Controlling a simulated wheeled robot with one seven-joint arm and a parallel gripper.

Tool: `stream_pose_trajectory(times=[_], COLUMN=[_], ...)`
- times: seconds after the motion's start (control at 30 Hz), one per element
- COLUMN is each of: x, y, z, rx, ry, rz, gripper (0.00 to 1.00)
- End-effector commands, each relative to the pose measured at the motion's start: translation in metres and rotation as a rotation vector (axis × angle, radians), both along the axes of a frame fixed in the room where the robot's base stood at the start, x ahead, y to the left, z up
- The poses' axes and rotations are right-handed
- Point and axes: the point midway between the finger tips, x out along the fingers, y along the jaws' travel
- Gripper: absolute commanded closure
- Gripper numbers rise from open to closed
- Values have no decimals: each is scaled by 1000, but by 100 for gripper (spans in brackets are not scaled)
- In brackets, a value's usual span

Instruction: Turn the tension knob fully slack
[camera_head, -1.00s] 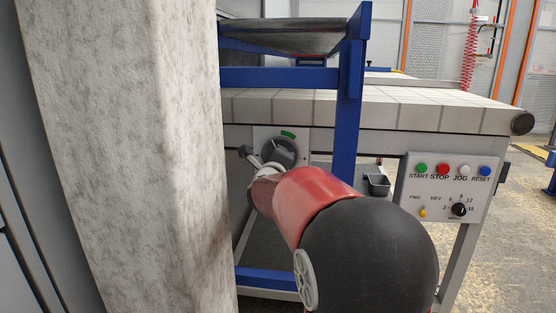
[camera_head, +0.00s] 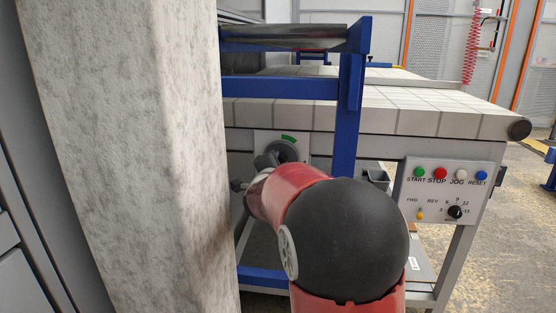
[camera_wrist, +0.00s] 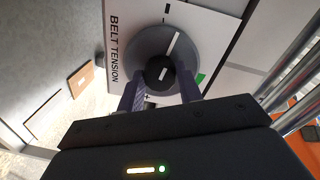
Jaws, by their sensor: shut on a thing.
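The tension knob is a round grey dial with a dark hub, on a white plate (camera_wrist: 215,27) lettered BELT TENSION. In the wrist view the dial (camera_wrist: 145,43) carries a white pointer line slanting up and right, and the hub has a short white mark. A green patch (camera_wrist: 198,80) lies at the plate's right part. My gripper (camera_wrist: 160,88) is shut on the knob, one finger on each side of it. In the head view the knob (camera_head: 287,151) shows partly behind my gripper and red wrist, with a green mark above it; the fingertips are hard to see there.
A pale pillar (camera_head: 120,150) stands close on the left. A control box (camera_head: 448,190) with coloured buttons hangs farther right, below the conveyor (camera_head: 420,122).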

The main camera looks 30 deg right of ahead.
Motion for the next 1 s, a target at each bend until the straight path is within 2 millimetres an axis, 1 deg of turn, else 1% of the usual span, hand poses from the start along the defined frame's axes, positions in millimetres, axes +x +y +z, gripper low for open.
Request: stream_pose_trajectory(times=[0.2,0.43,0.7,1.0], x=[0,0,0,0], y=[1,1,1,1], z=[1,-1,-2,-2], rx=[-138,-239,-292,-299], ry=[96,165,199,204], rz=[2,2,2,2], gripper=[88,88,88,88])
